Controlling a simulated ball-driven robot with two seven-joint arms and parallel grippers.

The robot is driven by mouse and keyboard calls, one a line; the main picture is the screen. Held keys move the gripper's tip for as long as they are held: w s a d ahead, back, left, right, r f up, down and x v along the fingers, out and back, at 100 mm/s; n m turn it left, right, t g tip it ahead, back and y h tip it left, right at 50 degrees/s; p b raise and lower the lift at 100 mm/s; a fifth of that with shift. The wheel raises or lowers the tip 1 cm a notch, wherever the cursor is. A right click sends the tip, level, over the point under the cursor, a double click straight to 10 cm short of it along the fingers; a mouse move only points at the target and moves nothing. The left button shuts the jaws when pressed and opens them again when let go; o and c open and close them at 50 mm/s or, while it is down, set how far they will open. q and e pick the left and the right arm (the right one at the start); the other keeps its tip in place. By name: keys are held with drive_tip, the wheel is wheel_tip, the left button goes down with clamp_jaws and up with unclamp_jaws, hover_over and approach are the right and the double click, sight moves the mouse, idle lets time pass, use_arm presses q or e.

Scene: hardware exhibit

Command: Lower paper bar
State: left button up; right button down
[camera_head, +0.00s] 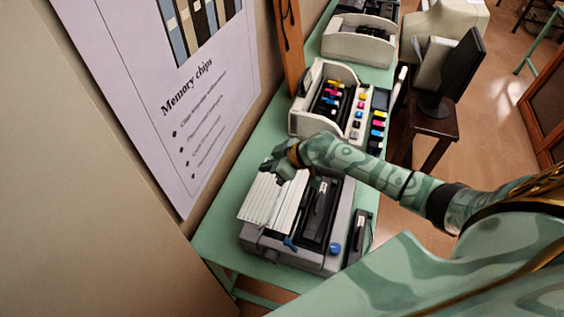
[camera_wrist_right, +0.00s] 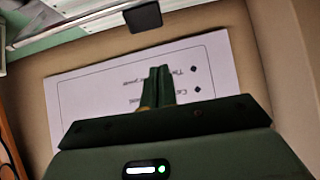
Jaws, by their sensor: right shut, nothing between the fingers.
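A grey printer (camera_head: 333,264) stands on the green table in the head view, with a white ridged panel (camera_head: 262,207) on its left and a blue knob (camera_head: 335,248) at its front right. Black parts (camera_head: 319,212) lie in its middle; I cannot tell which piece is the paper bar. My right gripper (camera_head: 275,165) is at the far left end of the printer, over or just beyond the white panel; contact cannot be told. In the right wrist view its fingers (camera_wrist_right: 158,84) are shut and empty. My left gripper is not in view.
The green table (camera_head: 224,225) runs along a wall with a poster (camera_head: 170,110), also behind the fingers in the wrist view (camera_wrist_right: 85,90). An opened printer with coloured cartridges (camera_head: 331,97) stands beyond. A monitor (camera_head: 461,70) is on a stool at right.

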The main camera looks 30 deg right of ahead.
drive_tip(key=shift+s+d+f, duration=1.1)
drive_tip(key=shift+s+d, duration=0.05)
drive_tip(key=shift+s, duration=0.1)
